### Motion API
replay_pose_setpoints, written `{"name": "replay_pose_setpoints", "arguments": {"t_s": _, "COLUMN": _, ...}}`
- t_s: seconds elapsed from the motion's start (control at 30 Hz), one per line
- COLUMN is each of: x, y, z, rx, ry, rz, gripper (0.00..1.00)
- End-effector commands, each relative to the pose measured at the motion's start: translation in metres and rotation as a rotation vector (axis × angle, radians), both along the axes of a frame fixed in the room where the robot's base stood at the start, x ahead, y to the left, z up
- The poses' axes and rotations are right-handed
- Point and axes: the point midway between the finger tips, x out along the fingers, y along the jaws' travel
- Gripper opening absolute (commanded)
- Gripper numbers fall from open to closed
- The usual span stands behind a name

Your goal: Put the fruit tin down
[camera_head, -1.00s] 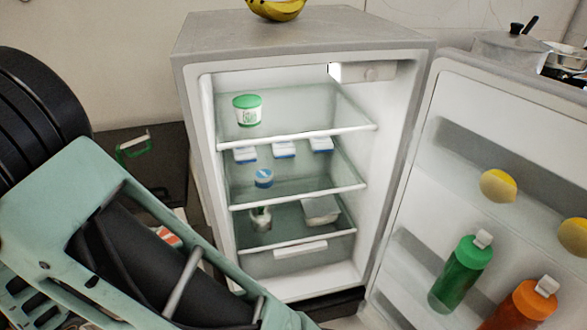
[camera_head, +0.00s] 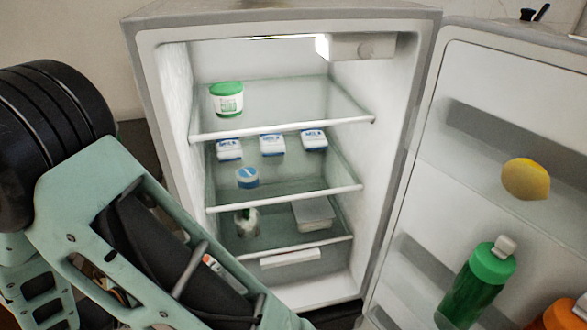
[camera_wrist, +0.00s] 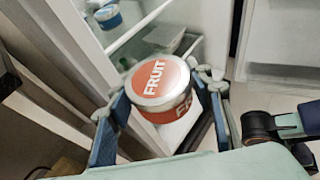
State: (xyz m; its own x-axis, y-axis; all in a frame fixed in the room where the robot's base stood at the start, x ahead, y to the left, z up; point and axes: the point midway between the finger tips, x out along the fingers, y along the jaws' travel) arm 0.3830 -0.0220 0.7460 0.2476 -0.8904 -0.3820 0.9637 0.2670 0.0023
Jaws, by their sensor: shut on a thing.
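The fruit tin (camera_wrist: 160,84) is a round tin with an orange-red lid marked FRUIT and a silver rim. It shows in the wrist view between the fingers of my gripper (camera_wrist: 163,98), which is shut on it. The tin is held in front of the open fridge (camera_head: 385,180). In the head view my arm fills the lower left, and the gripper and tin are not visible there.
The fridge's top shelf (camera_head: 290,130) holds a green-lidded tub (camera_head: 227,99) at its left, with free room to the right. The middle shelf holds several white-and-blue packs and a small blue-lidded tub (camera_head: 247,178). The open door (camera_head: 470,150) stands at right with a lemon (camera_head: 525,179) and bottles.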

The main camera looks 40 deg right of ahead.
Motion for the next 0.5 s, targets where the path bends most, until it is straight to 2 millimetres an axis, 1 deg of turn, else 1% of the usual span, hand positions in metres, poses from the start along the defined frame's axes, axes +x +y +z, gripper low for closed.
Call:
{"name": "replay_pose_setpoints", "arguments": {"t_s": 0.03, "x": 0.003, "y": -0.016, "z": -0.001, "rx": -0.002, "ry": -0.001, "rz": -0.007, "gripper": 0.17}}
{"name": "replay_pose_setpoints", "arguments": {"t_s": 0.5, "x": 0.037, "y": -0.139, "z": -0.001, "rx": -0.001, "ry": -0.002, "rz": -0.006, "gripper": 0.17}}
